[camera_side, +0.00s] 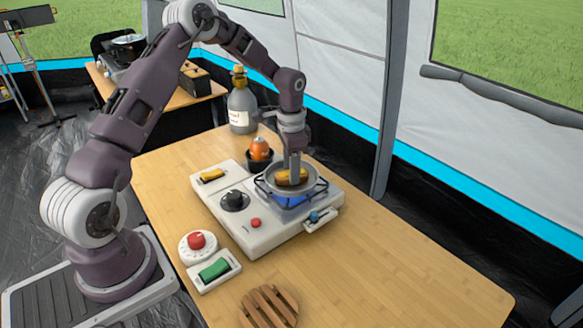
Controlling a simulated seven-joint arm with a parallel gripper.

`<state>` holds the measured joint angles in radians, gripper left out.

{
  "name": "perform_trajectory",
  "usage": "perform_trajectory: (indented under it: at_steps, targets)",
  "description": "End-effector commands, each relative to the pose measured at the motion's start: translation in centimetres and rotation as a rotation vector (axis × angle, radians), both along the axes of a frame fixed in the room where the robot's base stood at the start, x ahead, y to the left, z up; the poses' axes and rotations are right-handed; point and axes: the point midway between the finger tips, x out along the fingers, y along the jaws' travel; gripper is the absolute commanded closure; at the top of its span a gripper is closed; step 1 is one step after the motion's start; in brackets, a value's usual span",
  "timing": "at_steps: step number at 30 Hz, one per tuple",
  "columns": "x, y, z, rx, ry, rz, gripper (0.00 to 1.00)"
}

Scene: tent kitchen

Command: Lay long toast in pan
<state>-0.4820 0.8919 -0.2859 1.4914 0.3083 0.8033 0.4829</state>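A golden-brown long toast (288,177) lies in the small round grey pan (308,187) on the burner of the white stove (262,235). My gripper (295,176) points straight down over the pan, its fingers reaching the toast and covering part of it. The fingers are seen nearly edge-on, so I cannot tell whether they are closed on the toast or apart from it. A blue flame (291,202) glows under the pan.
A small yellow piece (212,175) sits on the stove's back left. An orange object in a dark cup (260,157) and a grey bottle (242,107) stand behind. The table's right is clear.

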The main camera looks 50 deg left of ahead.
Motion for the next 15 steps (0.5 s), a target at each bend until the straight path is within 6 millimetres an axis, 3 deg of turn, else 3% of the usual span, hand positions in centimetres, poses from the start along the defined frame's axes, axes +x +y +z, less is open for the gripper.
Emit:
perform_trajectory:
  at_steps: [2,11,15]
  targets:
    - [0.0,0.0,0.0,0.0,0.0,0.0,0.38]
    - [0.0,0.0,0.1,0.001,-0.001,0.0,0.37]
    - [0.1,0.1,2.1,0.003,-0.006,0.001,0.37]
